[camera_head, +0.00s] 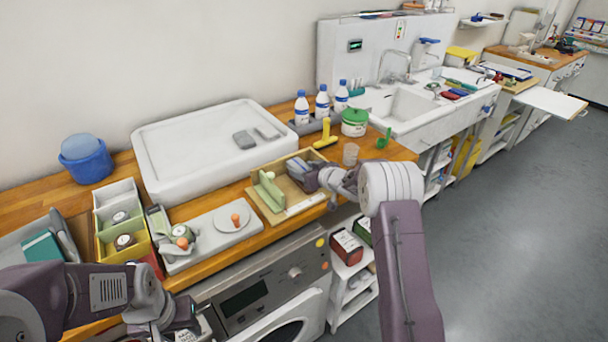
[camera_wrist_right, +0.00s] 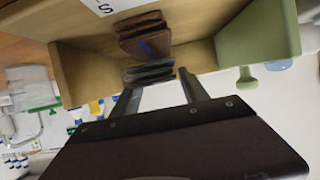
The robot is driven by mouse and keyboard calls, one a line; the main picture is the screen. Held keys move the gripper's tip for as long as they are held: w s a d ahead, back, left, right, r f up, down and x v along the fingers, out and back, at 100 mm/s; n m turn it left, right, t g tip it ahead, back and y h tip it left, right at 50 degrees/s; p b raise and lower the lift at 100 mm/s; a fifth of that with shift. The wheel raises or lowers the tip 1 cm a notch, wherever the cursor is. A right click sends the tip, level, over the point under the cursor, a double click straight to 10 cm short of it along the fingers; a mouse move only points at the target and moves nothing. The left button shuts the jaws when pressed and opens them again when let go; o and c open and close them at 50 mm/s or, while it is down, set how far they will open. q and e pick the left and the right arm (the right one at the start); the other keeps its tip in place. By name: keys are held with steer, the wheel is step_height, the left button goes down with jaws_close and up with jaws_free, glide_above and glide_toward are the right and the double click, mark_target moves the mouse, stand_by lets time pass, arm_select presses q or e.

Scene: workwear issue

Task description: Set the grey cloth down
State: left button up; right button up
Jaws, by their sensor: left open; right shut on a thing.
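My right gripper (camera_head: 306,172) is at the right part of a wooden box (camera_head: 318,199) on the counter. In the right wrist view its fingers (camera_wrist_right: 160,92) are shut on the folded grey cloth (camera_wrist_right: 148,72). The cloth is at the box's opening, beside a folded brown cloth (camera_wrist_right: 143,36) with a blue mark. In the head view the grey cloth (camera_head: 298,164) is partly hidden by the gripper. I cannot tell whether it touches the box floor. My left gripper (camera_head: 190,316) is open and low in front of the counter, partly out of clear sight.
A green piece (camera_head: 267,191) stands in the box's left part. Left of it is a white tray with a round plate (camera_head: 231,219). Behind is a large white tray (camera_head: 190,160) with two grey pieces. Bottles (camera_head: 322,102) and a green-lidded tub (camera_head: 355,122) stand behind right.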

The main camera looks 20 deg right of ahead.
steer(key=shift+w+f, duration=0.1)
steer(key=shift+f, duration=0.75)
steer(key=o, duration=1.3)
steer(key=shift+f, duration=0.1)
steer(key=shift+o, duration=0.2)
